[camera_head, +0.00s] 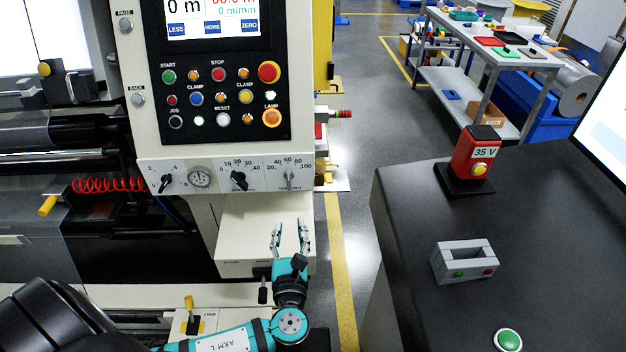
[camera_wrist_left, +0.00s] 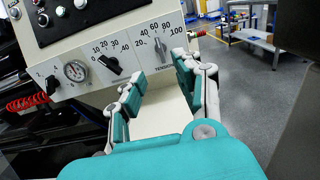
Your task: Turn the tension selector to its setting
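The tension selector (camera_head: 289,178) is the grey knob at the right end of the pale panel strip, below a scale from 20 to 100. Its pointer stands about upright, near 60. It also shows in the left wrist view (camera_wrist_left: 160,49), with its label partly visible beneath. My left gripper (camera_head: 289,233) is below the knob, with its two fingers apart and nothing between them. In the left wrist view the open fingers (camera_wrist_left: 157,78) point toward the knob, apart from it. My right gripper is in neither view.
A black knob (camera_head: 239,181) and a round gauge (camera_head: 200,177) sit left of the selector. Push buttons, including a red one (camera_head: 269,72), are above. A dark worktop (camera_head: 540,210) with a red 35 V box (camera_head: 474,152) stands at right.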

